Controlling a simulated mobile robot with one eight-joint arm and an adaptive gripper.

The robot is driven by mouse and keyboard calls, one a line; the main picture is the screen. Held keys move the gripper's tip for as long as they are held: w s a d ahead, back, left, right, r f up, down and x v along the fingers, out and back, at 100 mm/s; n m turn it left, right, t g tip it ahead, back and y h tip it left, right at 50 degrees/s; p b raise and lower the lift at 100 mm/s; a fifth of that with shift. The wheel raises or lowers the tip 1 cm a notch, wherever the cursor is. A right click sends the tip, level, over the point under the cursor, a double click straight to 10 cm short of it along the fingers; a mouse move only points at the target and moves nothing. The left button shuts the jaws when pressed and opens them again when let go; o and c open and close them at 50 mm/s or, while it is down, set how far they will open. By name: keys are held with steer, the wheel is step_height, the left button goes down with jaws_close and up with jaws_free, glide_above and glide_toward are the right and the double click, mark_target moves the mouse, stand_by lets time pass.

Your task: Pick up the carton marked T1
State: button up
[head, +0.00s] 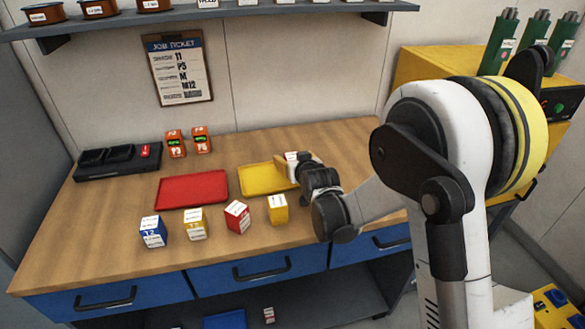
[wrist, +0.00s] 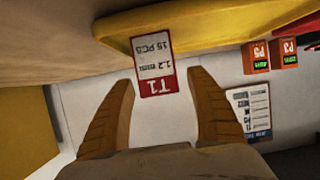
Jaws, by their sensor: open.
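The carton marked T1 (wrist: 154,68) shows a white label with a red band in the wrist view, upside down there. It stands at the yellow tray (wrist: 215,22), between the open fingers of my gripper (wrist: 161,82). A gap shows between each finger and the carton. In the head view my gripper (head: 296,168) is over the right part of the yellow tray (head: 253,181), and a small white part of the carton (head: 291,156) shows there. The wrist hides the rest.
A blue T2 carton (head: 153,232), a yellow-and-white carton (head: 195,224), a red carton (head: 237,215) and a yellow carton (head: 278,210) stand along the bench front. The red tray (head: 193,190) is empty. Two orange boxes (head: 175,144) (head: 201,139) and a black holder (head: 118,162) stand behind.

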steer(key=c, duration=1.3)
steer(key=shift+r, duration=0.15)
